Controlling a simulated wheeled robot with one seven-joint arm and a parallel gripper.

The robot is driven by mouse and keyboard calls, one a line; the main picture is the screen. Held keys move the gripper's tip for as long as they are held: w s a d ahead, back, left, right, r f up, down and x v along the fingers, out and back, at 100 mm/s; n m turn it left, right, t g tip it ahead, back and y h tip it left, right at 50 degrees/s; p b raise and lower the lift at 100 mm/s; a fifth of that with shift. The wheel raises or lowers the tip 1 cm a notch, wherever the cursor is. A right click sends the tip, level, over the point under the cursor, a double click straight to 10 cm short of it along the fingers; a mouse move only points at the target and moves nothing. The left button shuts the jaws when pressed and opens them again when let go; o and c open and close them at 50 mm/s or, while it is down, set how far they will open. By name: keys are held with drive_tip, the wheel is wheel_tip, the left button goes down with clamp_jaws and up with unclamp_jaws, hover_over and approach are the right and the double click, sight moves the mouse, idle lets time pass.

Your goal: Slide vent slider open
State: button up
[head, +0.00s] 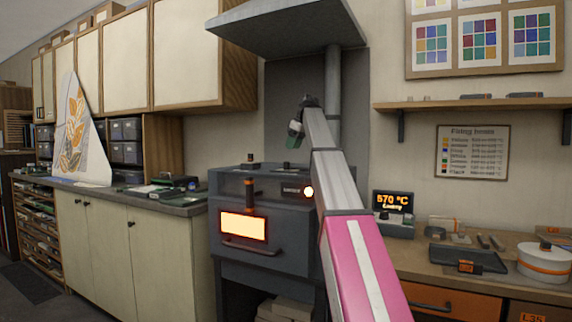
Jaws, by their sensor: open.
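The dark grey kiln (230,265) stands in the middle of the head view, with a glowing window (243,226) in its front. A small dark knob (251,158) sits on its top, and an upright brown-and-dark handle (250,192) is on its upper front. I cannot tell for sure which of these is the vent slider. A glowing round port (308,191) shows beside a small dark plate (291,190). My gripper (293,138) is open, small in view, above and behind the kiln's top right, apart from the knob and handle. Nothing shows between its fingers. My arm hides the kiln's right side.
A grey hood (285,28) with a flue pipe (333,95) hangs above the kiln. A cabinet counter (140,235) with tools is at left. At right, a temperature display (393,202) reading 570 °C stands on a workbench with a dark tray (466,260).

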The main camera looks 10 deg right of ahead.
sight(287, 163)
drive_tip(key=x, duration=0.8)
drive_tip(key=shift+f, duration=0.4)
clamp_jaws()
